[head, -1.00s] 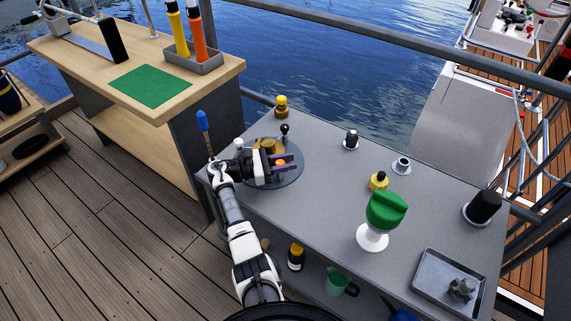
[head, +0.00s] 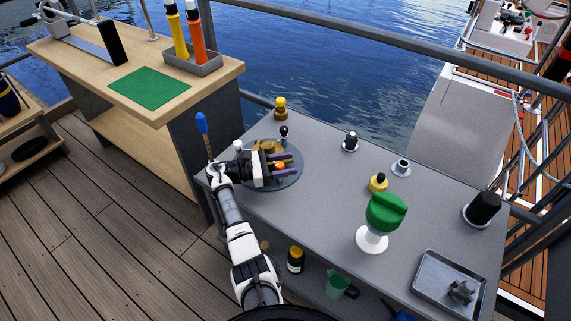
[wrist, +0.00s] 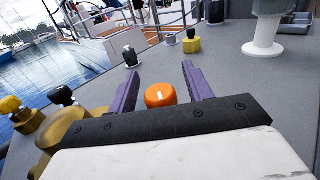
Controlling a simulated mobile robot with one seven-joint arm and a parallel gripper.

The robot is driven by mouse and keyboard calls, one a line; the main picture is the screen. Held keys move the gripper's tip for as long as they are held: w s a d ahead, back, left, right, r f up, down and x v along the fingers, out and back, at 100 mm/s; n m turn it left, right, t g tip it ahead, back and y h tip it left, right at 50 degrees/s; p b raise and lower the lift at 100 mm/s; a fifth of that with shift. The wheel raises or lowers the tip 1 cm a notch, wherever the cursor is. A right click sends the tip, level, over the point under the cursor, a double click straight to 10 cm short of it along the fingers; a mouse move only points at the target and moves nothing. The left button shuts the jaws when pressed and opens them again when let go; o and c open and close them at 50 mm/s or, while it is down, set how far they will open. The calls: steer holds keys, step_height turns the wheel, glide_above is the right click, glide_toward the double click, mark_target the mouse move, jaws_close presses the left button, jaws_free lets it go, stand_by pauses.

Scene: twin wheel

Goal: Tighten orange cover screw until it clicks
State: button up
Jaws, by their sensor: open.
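The orange cover screw (wrist: 161,95) has a rounded cap with a white mark and shows between my gripper's fingers in the wrist view. In the head view the orange screw (head: 280,166) is a small spot at the gripper, over the round grey plate (head: 288,183). My gripper (wrist: 158,82) is open, with one purple finger on each side of the screw and gaps visible on both sides. In the head view my gripper (head: 288,168) lies low over the plate. The screw's base is hidden by the gripper body.
A brass part (head: 264,146) and a black-knobbed post (head: 284,131) stand close behind my gripper. A blue-handled tool (head: 202,123) stands upright at the left. A green-topped white stand (head: 386,212) and a grey tray (head: 447,283) are to the right.

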steer(key=s+a+b, duration=0.1)
steer(key=a, duration=0.3)
steer(key=a+b, duration=0.1)
steer(key=a, duration=0.4)
steer(key=s+a+b, duration=0.1)
steer(key=a, duration=0.3)
steer(key=shift+s+a, duration=0.2)
steer(key=shift+s, duration=0.1)
